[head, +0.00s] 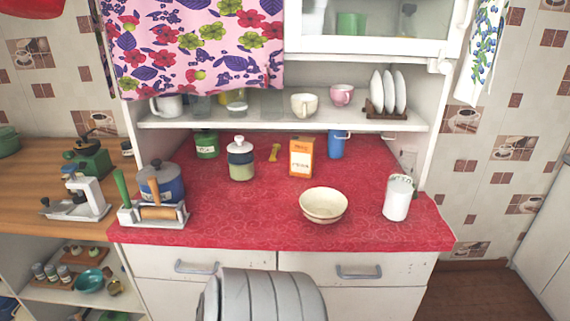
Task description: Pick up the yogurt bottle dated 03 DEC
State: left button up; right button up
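No date is readable on anything in the head view, so I cannot tell which item is dated 03 DEC. A white bottle-like container (397,201) with faint greenish marks at its top stands upright at the right front of the red counter (270,228). A jar or bottle with a white cap and dark band (241,160) stands upright at the back, left of the middle. Either could be a yogurt bottle; I cannot tell. Neither of my grippers is in view.
A cream bowl (323,206) sits left of the white container. An orange carton (301,158), blue cup (337,145) and green jar (206,145) stand at the back. A blue pot (162,184) is at left. A grey ribbed object (270,297) rises in front.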

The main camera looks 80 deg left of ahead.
aim_at(401, 183)
jog(key=u, duration=2.25)
